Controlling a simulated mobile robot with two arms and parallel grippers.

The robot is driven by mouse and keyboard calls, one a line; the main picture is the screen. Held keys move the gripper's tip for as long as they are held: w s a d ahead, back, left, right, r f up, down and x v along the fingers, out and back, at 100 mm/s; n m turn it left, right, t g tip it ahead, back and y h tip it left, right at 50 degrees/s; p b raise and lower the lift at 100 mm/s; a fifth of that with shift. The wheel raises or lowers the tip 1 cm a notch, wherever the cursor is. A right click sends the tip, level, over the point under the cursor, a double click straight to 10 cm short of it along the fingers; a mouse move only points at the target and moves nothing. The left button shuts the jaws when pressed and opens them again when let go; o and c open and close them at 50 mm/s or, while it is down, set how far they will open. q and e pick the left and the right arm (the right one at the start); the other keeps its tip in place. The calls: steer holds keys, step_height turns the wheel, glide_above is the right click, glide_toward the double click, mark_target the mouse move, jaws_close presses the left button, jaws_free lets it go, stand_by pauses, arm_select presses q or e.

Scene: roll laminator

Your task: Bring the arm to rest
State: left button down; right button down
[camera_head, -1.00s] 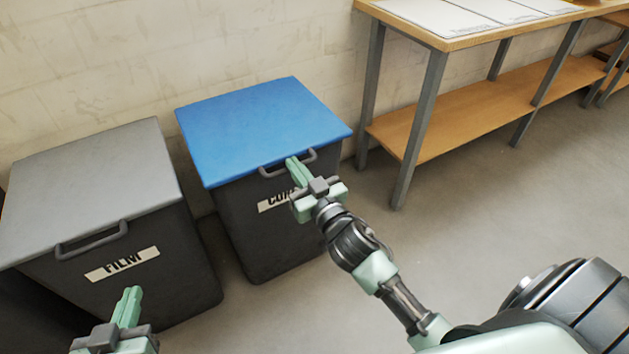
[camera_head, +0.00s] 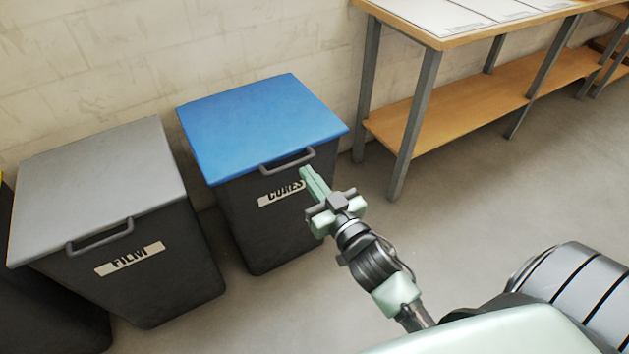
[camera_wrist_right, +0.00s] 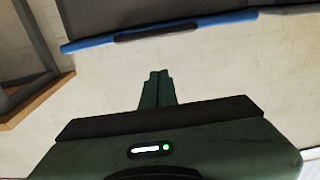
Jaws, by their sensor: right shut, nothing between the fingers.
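My right gripper (camera_head: 312,182) is shut and empty. In the head view it is in front of the dark bin labelled CORES (camera_head: 265,235), just below the handle (camera_head: 288,160) of its blue lid (camera_head: 258,122), and it overlaps the label's right end. The lid is closed. In the right wrist view the shut fingers (camera_wrist_right: 156,88) point at the pale wall, with the blue lid edge (camera_wrist_right: 215,22) near the top and a gap between them. My left gripper is not in view.
A dark bin labelled FILM (camera_head: 165,285) with a closed grey lid (camera_head: 95,185) stands to the left. A wooden table (camera_head: 450,40) with metal legs and a lower shelf (camera_head: 450,118) is at the right. The floor (camera_head: 480,200) before the table is clear.

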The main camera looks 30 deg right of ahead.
steer(key=shift+s+f, duration=0.1)
steer(key=shift+s, duration=0.8)
